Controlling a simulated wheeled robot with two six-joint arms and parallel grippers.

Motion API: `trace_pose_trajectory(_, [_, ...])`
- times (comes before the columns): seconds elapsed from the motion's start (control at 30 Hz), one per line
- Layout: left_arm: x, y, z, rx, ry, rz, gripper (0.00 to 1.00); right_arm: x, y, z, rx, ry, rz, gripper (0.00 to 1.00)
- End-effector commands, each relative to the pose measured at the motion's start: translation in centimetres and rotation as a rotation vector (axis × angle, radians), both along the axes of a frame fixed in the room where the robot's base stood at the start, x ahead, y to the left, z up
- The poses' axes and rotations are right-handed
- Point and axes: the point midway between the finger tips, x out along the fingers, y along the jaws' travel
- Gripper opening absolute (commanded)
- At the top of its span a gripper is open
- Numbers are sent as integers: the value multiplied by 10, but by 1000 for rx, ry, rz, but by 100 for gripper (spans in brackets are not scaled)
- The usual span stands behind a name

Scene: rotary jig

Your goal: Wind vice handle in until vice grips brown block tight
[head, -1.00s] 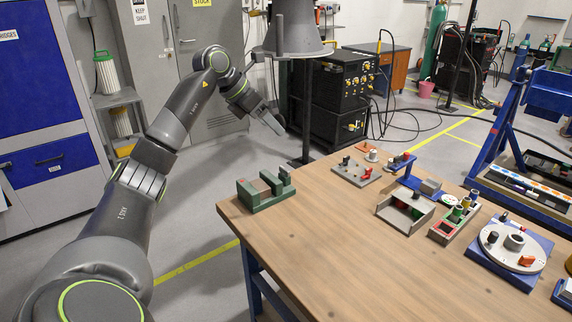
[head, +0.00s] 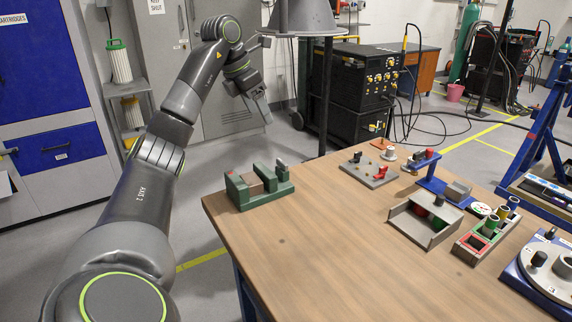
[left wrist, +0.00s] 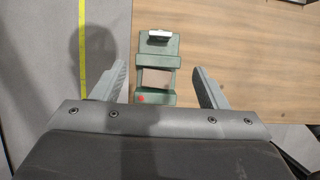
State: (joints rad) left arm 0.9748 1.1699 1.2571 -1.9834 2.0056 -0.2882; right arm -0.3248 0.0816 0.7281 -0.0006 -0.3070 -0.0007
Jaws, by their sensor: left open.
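The green vice (head: 262,198) stands on the near left corner of the table, with a reddish-brown block (head: 251,183) between its upright jaws. The grey handle (head: 281,168) is at its right end. In the left wrist view the vice (left wrist: 158,50) shows from above, between my fingers, with the handle (left wrist: 160,38) at its far end and a red spot at its near end. My left gripper (head: 262,108) is open and empty, in the air beyond and above the vice, pointing down. My right gripper is out of view.
The wooden table (head: 330,255) is clear in front and right of the vice. Farther right are a grey plate with knobs (head: 368,170), an open grey tray (head: 424,222), a block with coloured cylinders (head: 480,240) and a round jig (head: 545,265). A dark post stands behind the table.

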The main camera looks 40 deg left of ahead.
Motion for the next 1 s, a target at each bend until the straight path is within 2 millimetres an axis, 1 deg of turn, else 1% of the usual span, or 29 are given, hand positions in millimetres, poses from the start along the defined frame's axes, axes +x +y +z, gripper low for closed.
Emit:
trace_pose_trajectory(0.17, [5, -2, -14, -1, 3, -1, 67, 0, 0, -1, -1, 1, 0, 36])
trace_pose_trajectory(0.27, [11, -4, -32, -2, 5, -1, 67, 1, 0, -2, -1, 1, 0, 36])
trace_pose_trajectory(0.7, [46, -14, -119, -3, 4, -1, 67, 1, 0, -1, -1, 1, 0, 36])
trace_pose_trajectory(0.8, [52, -16, -135, -2, 3, -1, 67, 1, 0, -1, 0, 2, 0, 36])
trace_pose_trajectory(1.0, [61, -18, -156, -1, 0, 1, 67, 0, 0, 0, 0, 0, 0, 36])
